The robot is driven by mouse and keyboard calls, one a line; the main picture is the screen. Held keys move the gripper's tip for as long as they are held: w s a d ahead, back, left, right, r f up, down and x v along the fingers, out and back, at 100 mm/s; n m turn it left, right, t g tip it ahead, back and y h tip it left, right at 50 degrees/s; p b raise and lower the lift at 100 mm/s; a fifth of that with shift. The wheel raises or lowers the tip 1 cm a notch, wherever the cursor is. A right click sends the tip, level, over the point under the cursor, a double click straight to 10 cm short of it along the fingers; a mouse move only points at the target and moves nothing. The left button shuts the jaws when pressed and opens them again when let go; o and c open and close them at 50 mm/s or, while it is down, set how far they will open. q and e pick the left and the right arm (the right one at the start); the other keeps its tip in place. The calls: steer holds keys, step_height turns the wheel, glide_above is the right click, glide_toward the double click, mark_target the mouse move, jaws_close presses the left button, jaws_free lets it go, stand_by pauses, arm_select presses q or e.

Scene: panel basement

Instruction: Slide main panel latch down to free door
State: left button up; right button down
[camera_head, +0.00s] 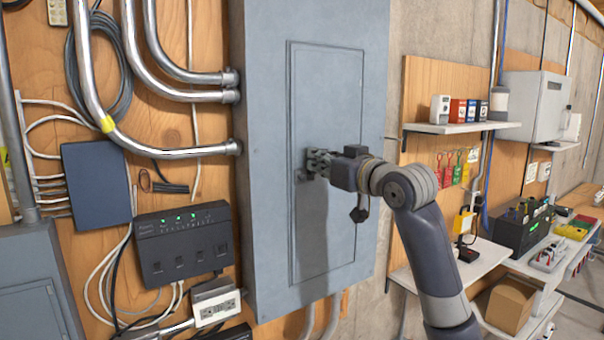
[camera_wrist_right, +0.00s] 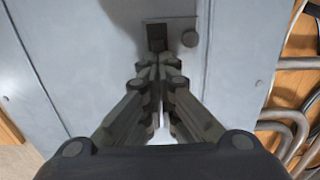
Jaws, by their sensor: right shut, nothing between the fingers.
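The main panel (camera_head: 340,90) is a tall grey metal box on the wall, with an inset door (camera_head: 325,230) that lies flush and looks closed. The small dark latch (camera_head: 301,175) is at the door's left edge, partly hidden by my right gripper (camera_head: 312,163). My left gripper is not in view.
Metal conduits (camera_head: 190,77) enter the panel's left side. A dark network box (camera_head: 185,243) with green lights is mounted lower left. A shelf (camera_head: 460,127) with small coloured boxes and a lower shelf (camera_head: 470,262) stand to the right.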

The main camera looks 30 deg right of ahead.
steer(key=shift+f+b, duration=0.5)
steer(key=shift+f, duration=0.2)
steer(key=shift+r+p, duration=0.3)
steer(key=shift+p, duration=0.05)
stand_by(0.4)
steer(key=shift+s, duration=0.1)
steer(key=s+b, duration=0.2)
steer(key=s, duration=0.5)
steer(key=shift+d, duration=0.3)
steer(key=shift+w, duration=0.1)
stand_by(0.5)
